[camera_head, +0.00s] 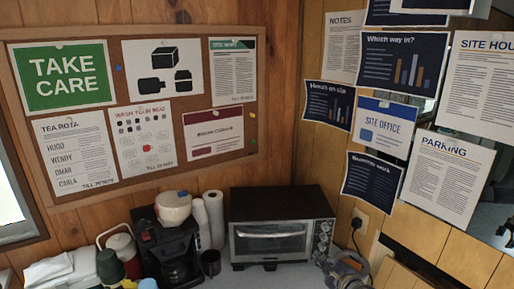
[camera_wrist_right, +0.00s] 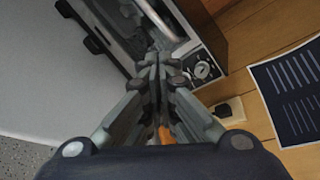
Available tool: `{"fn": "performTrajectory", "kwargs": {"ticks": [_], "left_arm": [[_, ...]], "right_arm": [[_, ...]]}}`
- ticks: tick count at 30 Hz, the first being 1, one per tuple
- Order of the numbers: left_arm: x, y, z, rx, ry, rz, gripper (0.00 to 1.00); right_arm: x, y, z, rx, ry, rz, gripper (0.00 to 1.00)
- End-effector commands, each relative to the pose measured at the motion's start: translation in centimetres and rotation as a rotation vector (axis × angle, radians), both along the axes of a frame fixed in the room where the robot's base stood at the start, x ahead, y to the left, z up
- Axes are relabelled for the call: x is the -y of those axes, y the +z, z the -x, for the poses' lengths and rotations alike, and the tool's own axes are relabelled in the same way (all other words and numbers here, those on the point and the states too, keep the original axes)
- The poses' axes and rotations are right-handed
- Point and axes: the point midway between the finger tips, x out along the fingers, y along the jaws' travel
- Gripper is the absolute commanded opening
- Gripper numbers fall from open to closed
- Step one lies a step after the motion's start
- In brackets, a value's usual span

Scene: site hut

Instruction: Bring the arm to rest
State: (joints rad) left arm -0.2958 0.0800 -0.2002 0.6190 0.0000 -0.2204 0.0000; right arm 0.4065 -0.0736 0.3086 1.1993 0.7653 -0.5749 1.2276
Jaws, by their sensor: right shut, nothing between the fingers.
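My right gripper (camera_head: 330,265) shows low in the head view, in front of the right end of the toaster oven (camera_head: 270,243). In the right wrist view, the fingers of my right gripper (camera_wrist_right: 157,62) are together and empty. They point toward the oven's front, near its control dial (camera_wrist_right: 202,69). I cannot tell the exact gap between the fingertips and the oven. My left gripper is in neither view.
A coffee maker (camera_head: 170,250), paper rolls (camera_head: 214,217) and a red-and-white jug (camera_head: 122,247) stand left of the oven. A wall socket (camera_head: 359,221) with a plug is at right. Pinned sheets cover both walls. Pale counter (camera_wrist_right: 50,80) shows bare before the oven.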

Motion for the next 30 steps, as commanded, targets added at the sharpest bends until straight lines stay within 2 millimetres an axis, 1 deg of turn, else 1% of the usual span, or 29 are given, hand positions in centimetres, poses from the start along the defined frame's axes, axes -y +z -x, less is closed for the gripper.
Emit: {"fn": "performTrajectory", "kwargs": {"ticks": [1,5,6,8,9,11,12,14,15,18,21,24,30], "left_arm": [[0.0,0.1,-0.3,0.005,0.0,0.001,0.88],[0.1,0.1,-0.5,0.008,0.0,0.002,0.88],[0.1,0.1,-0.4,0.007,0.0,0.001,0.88],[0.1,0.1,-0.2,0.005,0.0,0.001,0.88],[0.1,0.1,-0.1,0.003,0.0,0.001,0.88],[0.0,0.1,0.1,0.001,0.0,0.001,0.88],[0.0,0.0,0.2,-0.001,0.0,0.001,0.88],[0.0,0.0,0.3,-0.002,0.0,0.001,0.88],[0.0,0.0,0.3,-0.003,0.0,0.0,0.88],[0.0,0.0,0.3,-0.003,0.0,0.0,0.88],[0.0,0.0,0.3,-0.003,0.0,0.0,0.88],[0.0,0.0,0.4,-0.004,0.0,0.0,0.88],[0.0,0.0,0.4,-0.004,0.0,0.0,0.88]], "right_arm": [[-0.2,-1.3,2.5,-0.017,0.076,0.141,0.0],[-1.3,-4.0,8.8,-0.061,0.296,0.491,0.0],[-1.7,-4.8,10.9,-0.075,0.368,0.592,0.0],[-2.1,-5.8,14.1,-0.096,0.477,0.739,0.0],[-2.4,-6.3,16.3,-0.109,0.552,0.833,0.0],[-2.7,-7.0,19.7,-0.128,0.668,0.967,0.0],[-3.0,-7.4,22.0,-0.138,0.746,1.053,0.0],[-3.1,-7.7,25.5,-0.154,0.865,1.174,0.0],[-3.2,-7.7,27.7,-0.163,0.941,1.245,0.0],[-3.4,-7.5,32.3,-0.176,1.103,1.385,0.0],[-3.4,-7.0,35.7,-0.185,1.225,1.477,0.0],[-3.2,-6.4,38.4,-0.188,1.324,1.546,0.0],[-3.0,-5.0,43.0,-0.191,1.491,1.642,0.0]]}}
